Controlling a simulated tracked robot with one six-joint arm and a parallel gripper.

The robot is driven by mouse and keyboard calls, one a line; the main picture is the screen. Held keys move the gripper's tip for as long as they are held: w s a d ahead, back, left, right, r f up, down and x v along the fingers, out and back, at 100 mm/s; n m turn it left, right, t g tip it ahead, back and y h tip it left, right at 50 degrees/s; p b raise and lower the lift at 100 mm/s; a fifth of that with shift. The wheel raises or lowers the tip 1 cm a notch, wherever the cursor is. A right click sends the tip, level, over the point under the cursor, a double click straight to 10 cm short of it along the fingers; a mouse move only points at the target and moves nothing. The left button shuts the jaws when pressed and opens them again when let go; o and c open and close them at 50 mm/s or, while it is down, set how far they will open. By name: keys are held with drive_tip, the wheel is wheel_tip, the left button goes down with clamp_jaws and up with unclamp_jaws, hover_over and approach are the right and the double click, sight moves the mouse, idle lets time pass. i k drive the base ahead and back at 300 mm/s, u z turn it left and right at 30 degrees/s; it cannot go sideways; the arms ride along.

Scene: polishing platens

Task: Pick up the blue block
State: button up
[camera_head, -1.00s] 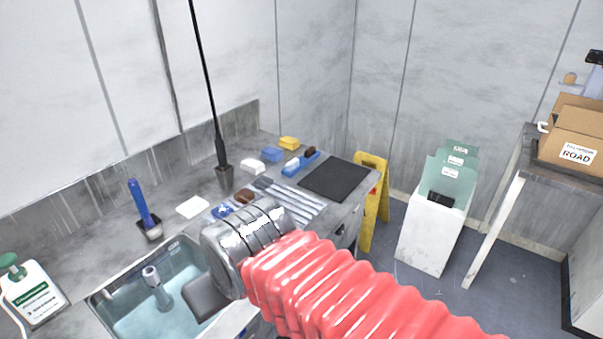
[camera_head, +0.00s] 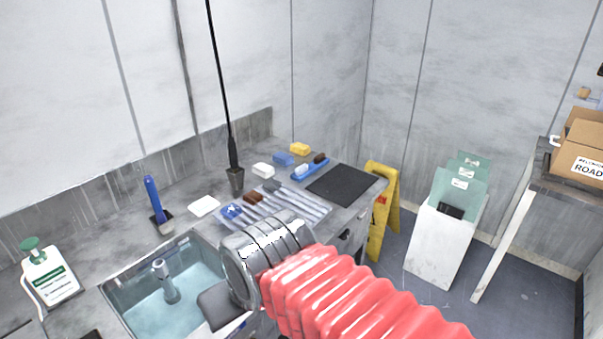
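The blue block (camera_head: 283,159) lies on the grey counter near the back wall, between a yellow block (camera_head: 300,148) and a white block (camera_head: 263,170). Nothing covers it. My arm reaches in from the lower right in a red ribbed sleeve, ending in a silver metal wrist over the counter's front edge by the sink. My gripper's fingers cannot be made out clearly; a dark grey shape beyond the wrist, over the sink, may be part of it. The wrist is well in front of the blue block and apart from it.
Clear trays with brushes (camera_head: 272,207) lie between my wrist and the block. A blue-handled brush (camera_head: 310,167) and a black mat (camera_head: 341,185) are to its right. A thin black pole stands in a holder (camera_head: 235,180). The sink (camera_head: 190,295) is at front left.

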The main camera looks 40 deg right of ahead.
sight(302, 170)
drive_tip(key=u, duration=3)
drive_tip(key=k, duration=2.1)
drive_tip(key=z, duration=0.05)
